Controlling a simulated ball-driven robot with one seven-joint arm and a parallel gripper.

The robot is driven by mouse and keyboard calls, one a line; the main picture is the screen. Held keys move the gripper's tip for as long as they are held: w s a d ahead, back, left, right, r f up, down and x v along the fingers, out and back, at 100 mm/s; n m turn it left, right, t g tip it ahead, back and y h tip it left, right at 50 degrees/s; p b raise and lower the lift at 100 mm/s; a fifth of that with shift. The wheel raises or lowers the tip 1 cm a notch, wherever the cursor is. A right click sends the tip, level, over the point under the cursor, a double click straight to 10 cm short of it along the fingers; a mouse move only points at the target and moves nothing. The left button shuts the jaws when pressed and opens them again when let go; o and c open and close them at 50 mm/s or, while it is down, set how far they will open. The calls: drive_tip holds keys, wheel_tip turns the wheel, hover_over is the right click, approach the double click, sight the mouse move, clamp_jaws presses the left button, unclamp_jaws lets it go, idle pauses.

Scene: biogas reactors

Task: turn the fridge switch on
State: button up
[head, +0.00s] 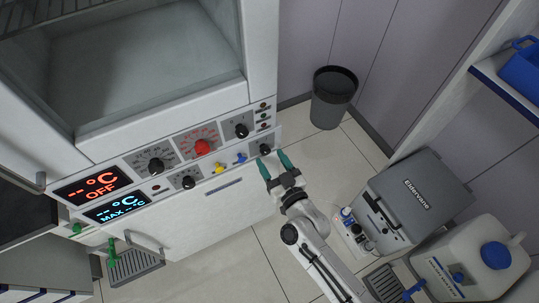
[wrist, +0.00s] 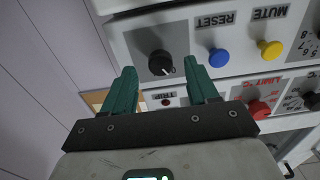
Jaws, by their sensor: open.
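The fridge (head: 190,205) is a white cabinet with a control panel on its front. Its upper display (head: 86,188) reads "-- °C OFF" in red. A black rotary knob (head: 264,149) sits at the right end of the lower panel row; it also shows in the wrist view (wrist: 160,64), with a white pointer mark. I cannot tell for certain which knob is the fridge switch. My gripper (head: 272,158) has green fingers and is open and empty. In the wrist view its fingertips stand either side of this knob, seemingly short of it.
Blue (wrist: 218,57) and yellow (wrist: 271,49) buttons, labelled RESET and MUTE, are beside the knob. A red knob (head: 202,147) and several black ones fill the panel. A black bin (head: 333,97), grey box (head: 412,194) and white canister (head: 470,258) stand right.

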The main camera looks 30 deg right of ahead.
drive_tip(key=shift+w, duration=1.05)
drive_tip(key=c, duration=1)
drive_tip(key=shift+c, duration=0.2)
drive_tip(key=m, duration=0.5)
drive_tip(key=shift+m, duration=0.4)
drive_tip(key=m+b, duration=0.1)
drive_tip(key=m, duration=0.4)
drive_tip(key=shift+m, duration=0.7)
